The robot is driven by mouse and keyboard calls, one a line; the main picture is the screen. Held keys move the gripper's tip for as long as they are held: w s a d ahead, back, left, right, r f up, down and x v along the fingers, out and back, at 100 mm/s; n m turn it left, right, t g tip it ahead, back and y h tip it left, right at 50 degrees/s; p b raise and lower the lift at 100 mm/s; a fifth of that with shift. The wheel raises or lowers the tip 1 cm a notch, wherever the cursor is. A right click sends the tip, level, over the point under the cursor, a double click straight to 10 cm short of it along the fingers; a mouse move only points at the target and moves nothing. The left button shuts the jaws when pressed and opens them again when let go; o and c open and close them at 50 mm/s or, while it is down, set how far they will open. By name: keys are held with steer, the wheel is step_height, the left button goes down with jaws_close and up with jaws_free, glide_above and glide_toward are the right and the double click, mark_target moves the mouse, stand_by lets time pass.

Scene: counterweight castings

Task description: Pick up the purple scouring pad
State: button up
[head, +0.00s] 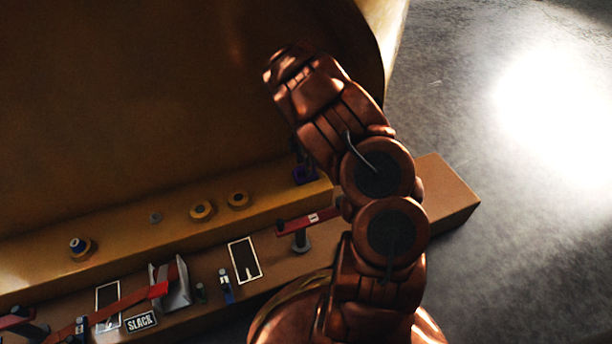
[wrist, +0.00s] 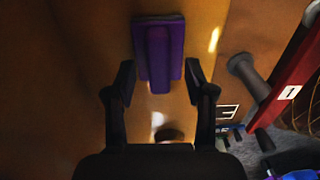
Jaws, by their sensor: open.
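The purple scouring pad (wrist: 158,52) is a flat purple block with a raised ridge along its middle. In the wrist view it lies on a tan-brown surface at the upper centre, just beyond the fingertips. My gripper (wrist: 159,75) is open and empty, with one black finger to either side of the pad's near end. I cannot tell whether the fingers touch the pad. In the head view my arm hides part of the area around the pad.
A red bar (head: 307,220) with a dark grey knob (head: 301,241) is near the pad; the red bar (wrist: 298,75) also shows at right in the wrist view. Round fittings (head: 202,210) sit along the ledge. A SLACK label (head: 141,321) is at lower left. Grey floor (head: 520,190) is open at right.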

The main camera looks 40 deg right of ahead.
steer(key=shift+f+b, duration=0.3)
steer(key=shift+f, duration=0.9)
steer(key=shift+c, duration=0.2)
jaws_close()
